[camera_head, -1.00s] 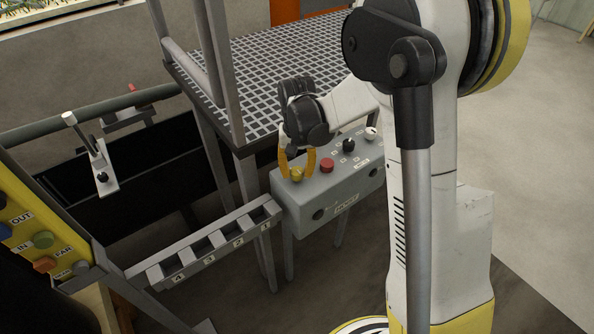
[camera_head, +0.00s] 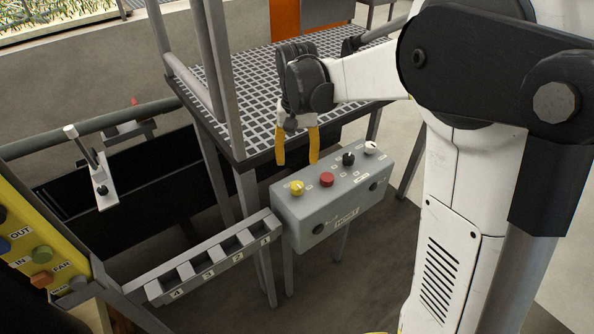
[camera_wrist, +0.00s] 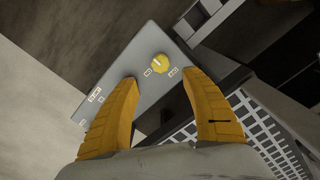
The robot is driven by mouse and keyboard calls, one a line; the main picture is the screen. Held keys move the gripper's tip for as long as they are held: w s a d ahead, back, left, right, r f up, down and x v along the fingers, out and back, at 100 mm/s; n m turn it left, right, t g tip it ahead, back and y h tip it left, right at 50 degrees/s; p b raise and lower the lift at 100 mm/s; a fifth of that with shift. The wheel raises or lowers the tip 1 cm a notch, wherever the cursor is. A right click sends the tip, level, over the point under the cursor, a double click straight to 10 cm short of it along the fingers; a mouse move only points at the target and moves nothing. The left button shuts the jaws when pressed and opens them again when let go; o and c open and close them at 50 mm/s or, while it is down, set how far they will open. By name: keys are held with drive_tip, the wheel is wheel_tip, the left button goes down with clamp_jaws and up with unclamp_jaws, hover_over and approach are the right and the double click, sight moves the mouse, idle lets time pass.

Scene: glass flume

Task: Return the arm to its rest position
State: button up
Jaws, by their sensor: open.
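My gripper (camera_head: 297,146) has two orange fingers and hangs above the grey control box, beside the edge of the grated platform. Its fingers are apart with nothing between them. In the wrist view my gripper (camera_wrist: 166,100) shows the same open fingers. The grey control box (camera_head: 335,204) carries a yellow knob (camera_head: 297,187), a red button (camera_head: 326,179), a black knob (camera_head: 348,158) and a white knob (camera_head: 370,148). The yellow knob also shows in the wrist view (camera_wrist: 160,63), just beyond the fingertips and clear of them. My arm reaches in from the right.
The grated platform (camera_head: 262,75) and its grey posts (camera_head: 228,80) stand close behind my gripper. A slotted rack numbered 1 to 4 (camera_head: 215,255) runs left of the box. A yellow panel with buttons (camera_head: 42,240) is at the far left. Open floor (camera_head: 355,285) lies in front.

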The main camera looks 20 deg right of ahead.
drive_tip(key=shift+r, duration=0.55)
drive_tip(key=s+r+n+t, duration=0.1)
drive_tip(key=s+r+t, duration=0.1)
drive_tip(key=s, duration=0.7)
drive_tip(key=s+r+n+t, duration=0.2)
drive_tip(key=s+t, duration=0.3)
drive_tip(key=s, duration=0.5)
drive_tip(key=shift+s+r, duration=0.3)
drive_tip(key=shift+r, duration=0.25)
